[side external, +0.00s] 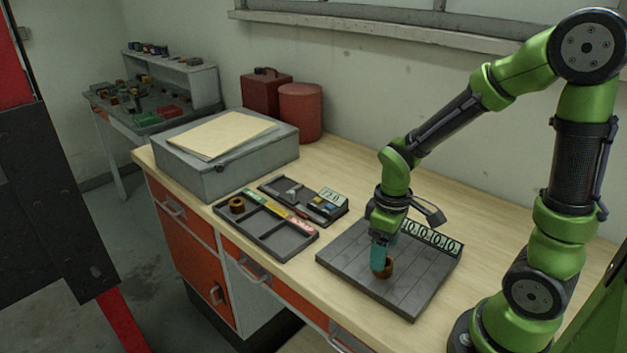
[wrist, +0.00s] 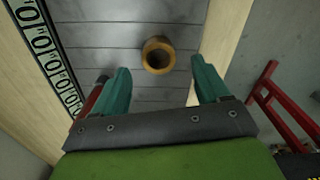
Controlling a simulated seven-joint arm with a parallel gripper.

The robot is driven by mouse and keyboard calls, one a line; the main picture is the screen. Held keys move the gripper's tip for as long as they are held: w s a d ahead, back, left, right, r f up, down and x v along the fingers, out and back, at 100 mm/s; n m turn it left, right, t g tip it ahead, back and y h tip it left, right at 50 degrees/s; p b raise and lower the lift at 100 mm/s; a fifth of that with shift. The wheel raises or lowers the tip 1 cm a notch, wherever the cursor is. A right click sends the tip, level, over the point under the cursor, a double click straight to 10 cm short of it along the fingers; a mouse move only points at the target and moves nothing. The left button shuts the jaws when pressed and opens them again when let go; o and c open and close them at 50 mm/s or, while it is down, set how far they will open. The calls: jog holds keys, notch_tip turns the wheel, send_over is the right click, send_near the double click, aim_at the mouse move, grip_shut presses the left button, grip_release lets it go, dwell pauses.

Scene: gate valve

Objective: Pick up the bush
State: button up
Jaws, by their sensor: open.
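The bush is a short brown-gold ring with an open bore. It stands on the grey slatted board (side external: 420,285) near its front left edge. In the side view the bush (side external: 385,271) is partly hidden by my gripper (side external: 380,262), whose teal fingers are right at it. In the wrist view the bush (wrist: 158,55) is ahead of the fingers, between their lines. My gripper (wrist: 160,85) is open and empty, with a finger on each side. I cannot tell from these frames whether a finger touches the bush.
A dark compartment tray (side external: 270,232) to the left holds another brown ring (side external: 237,205). A second small tray (side external: 325,205) holds small parts. A numbered strip (side external: 432,238) runs along the board's back edge. A grey box (side external: 215,160) stands farther back. Bare wooden bench (side external: 520,230) lies right of the board.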

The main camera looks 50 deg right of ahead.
jog(key=shift+s+d+f, duration=0.1)
jog(key=shift+f, duration=1.4)
jog(key=shift+c, duration=0.4)
jog(key=c, duration=1.2)
